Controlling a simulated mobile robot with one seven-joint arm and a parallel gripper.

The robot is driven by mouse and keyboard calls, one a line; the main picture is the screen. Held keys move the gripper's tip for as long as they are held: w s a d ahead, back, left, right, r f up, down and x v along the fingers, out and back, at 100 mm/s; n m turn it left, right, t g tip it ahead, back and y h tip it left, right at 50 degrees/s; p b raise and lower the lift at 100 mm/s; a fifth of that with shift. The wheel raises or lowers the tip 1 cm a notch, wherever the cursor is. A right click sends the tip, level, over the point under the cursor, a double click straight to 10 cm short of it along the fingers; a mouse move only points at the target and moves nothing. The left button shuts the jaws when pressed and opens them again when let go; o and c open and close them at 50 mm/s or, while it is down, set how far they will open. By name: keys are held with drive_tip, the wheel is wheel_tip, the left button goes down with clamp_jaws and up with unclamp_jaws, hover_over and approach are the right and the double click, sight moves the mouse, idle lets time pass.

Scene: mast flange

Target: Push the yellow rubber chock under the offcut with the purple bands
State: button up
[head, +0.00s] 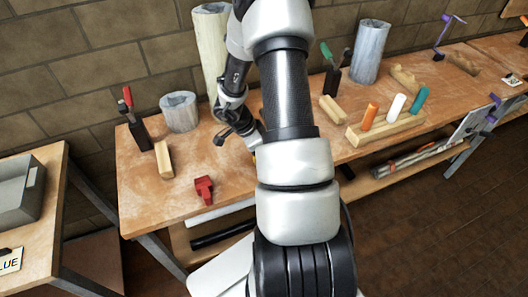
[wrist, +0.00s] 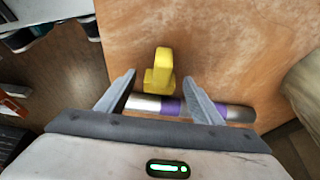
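The yellow chock (wrist: 159,72) lies on the wooden bench top in the wrist view, just beyond my fingertips and roughly between them. The offcut with purple bands (wrist: 170,106), a silvery round bar, lies crosswise just below the chock in the picture. My fingers cover parts of the offcut. The chock's near end is very close to the offcut; I cannot tell whether they touch. My gripper (wrist: 164,92) is open, with nothing between its fingers held. In the head view my gripper (head: 224,137) is over the bench, and my arm hides most of the area.
In the head view a red block (head: 203,188) sits near the bench's front edge. A wooden block (head: 164,159), a grey cylinder (head: 180,112) and a red-handled clamp (head: 135,122) stand left. A rack with coloured pegs (head: 385,129) is right. The bench beyond the chock looks clear.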

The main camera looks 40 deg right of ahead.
drive_tip(key=p+v, duration=0.3)
drive_tip(key=v, duration=1.4)
drive_tip(key=shift+a+r+p, duration=0.15)
drive_tip(key=shift+p, duration=0.15)
